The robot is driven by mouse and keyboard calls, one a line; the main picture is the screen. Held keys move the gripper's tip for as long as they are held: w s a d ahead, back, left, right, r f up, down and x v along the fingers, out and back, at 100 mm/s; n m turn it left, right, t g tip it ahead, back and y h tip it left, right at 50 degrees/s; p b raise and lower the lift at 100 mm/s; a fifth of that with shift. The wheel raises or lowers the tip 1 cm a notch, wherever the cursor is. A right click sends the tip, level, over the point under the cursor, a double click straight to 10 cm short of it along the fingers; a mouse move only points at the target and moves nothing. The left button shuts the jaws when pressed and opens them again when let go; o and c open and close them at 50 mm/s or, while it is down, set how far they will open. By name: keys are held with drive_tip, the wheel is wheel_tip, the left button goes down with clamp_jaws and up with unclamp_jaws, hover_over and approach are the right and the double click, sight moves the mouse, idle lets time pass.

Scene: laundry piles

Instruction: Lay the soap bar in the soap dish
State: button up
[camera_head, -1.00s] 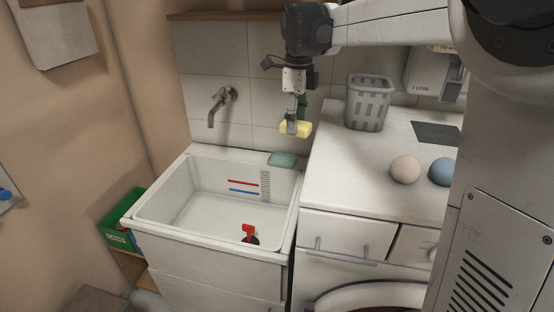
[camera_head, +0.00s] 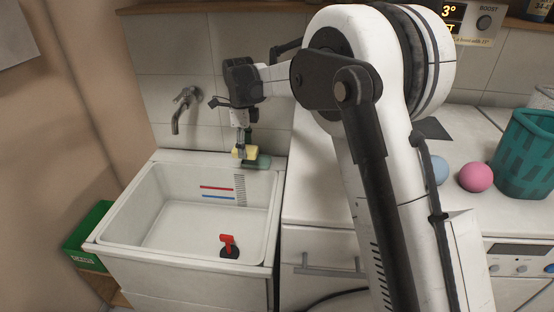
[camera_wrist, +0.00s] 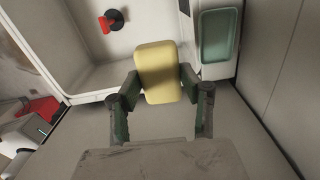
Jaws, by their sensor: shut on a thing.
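My gripper (camera_head: 241,153) is shut on a pale yellow soap bar (camera_head: 251,153), one finger on each side of it in the wrist view (camera_wrist: 160,68). The green soap dish (camera_head: 259,164) lies on the back right corner of the sink rim. In the head view the bar overlaps the dish's left part and hides some of it. In the wrist view the dish (camera_wrist: 218,38) is empty and lies to the right of the bar, with a gap between them. The bar's exact height above the rim cannot be told.
The white sink basin (camera_head: 160,235) holds a red-handled plug (camera_head: 229,246). A wall tap (camera_head: 184,105) is at the back left. A white counter stands right of the sink, with a blue ball (camera_head: 438,171), a pink ball (camera_head: 475,177) and a teal basket (camera_head: 525,155).

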drive_tip(key=p, duration=0.1)
hover_over(257, 162)
wheel_tip(257, 162, down, 7)
drive_tip(key=shift+a+f, duration=0.1)
drive_tip(key=shift+f+p, duration=0.3)
drive_tip(key=shift+f, duration=1.7)
drive_tip(key=shift+f, duration=0.15)
drive_tip(key=o, duration=1.3)
wheel_tip(257, 162, up, 12)
drive_tip(key=shift+r+b, duration=0.2)
drive_tip(key=shift+b, duration=0.1)
